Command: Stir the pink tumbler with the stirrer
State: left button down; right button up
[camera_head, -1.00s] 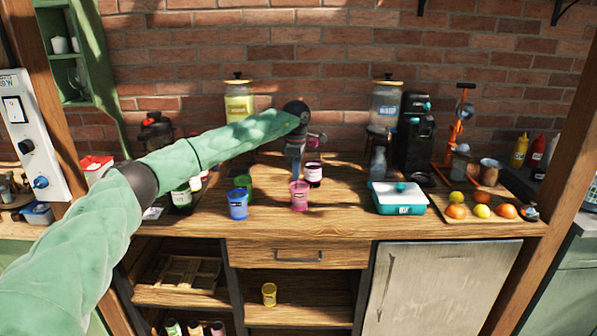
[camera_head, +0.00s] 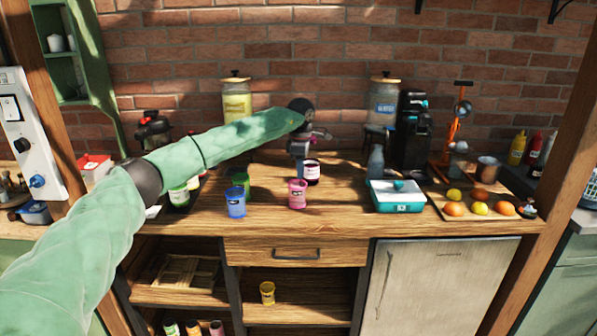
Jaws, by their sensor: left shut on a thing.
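The pink tumbler (camera_head: 297,194) stands upright on the wooden counter, near its front edge and left of the middle. The gripper is shut on a thin thing, taken as the stirrer, which is too small and dark to make out clearly. I cannot tell whether its tip is inside the tumbler. My right gripper is not in view.
A blue tumbler (camera_head: 236,202) and a green one (camera_head: 241,182) stand left of the pink one. A dark jar (camera_head: 312,171) stands close behind it. A teal-and-white box (camera_head: 397,196) and a fruit tray (camera_head: 436,206) are to the right. A yellow tumbler (camera_head: 267,292) is on the shelf below.

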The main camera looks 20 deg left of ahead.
pick_arm(q)
notch_tip(320, 180, up, 8)
jog(key=a+p, duration=0.1)
jog(key=p, duration=0.1)
jog(key=shift+s+r+p, duration=0.15)
jog(key=shift+r+p, duration=0.05)
jog(key=shift+p, duration=0.1)
dwell(1.0)
dwell(0.8)
jog(key=shift+r+p, duration=0.95)
jog(key=shift+r, duration=1.55)
